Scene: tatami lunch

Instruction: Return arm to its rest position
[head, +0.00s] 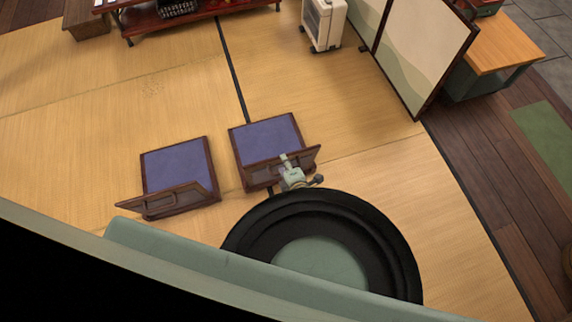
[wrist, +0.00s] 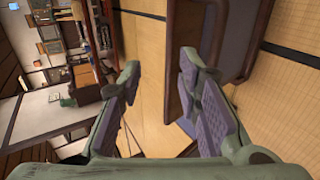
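My gripper (wrist: 160,68) shows in the wrist view with its two green fingers and purple pads spread well apart. Nothing is held between them; tatami floor shows through the gap. In the head view a small pale green part of my arm stands just above my round black body part, in front of the right floor chair (head: 268,138). I cannot make out the fingers there. The wrist view is turned sideways, and a dark wooden chair frame (wrist: 178,60) lies beyond the right finger; I cannot tell whether it touches.
A second floor chair (head: 178,165) with a blue cushion stands to the left. A white heater (head: 323,24), a folding screen (head: 425,50) and a wooden-topped table (head: 495,45) stand at the back right. A low red-brown shelf (head: 190,20) stands at the back. Tatami (head: 90,100) is clear between.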

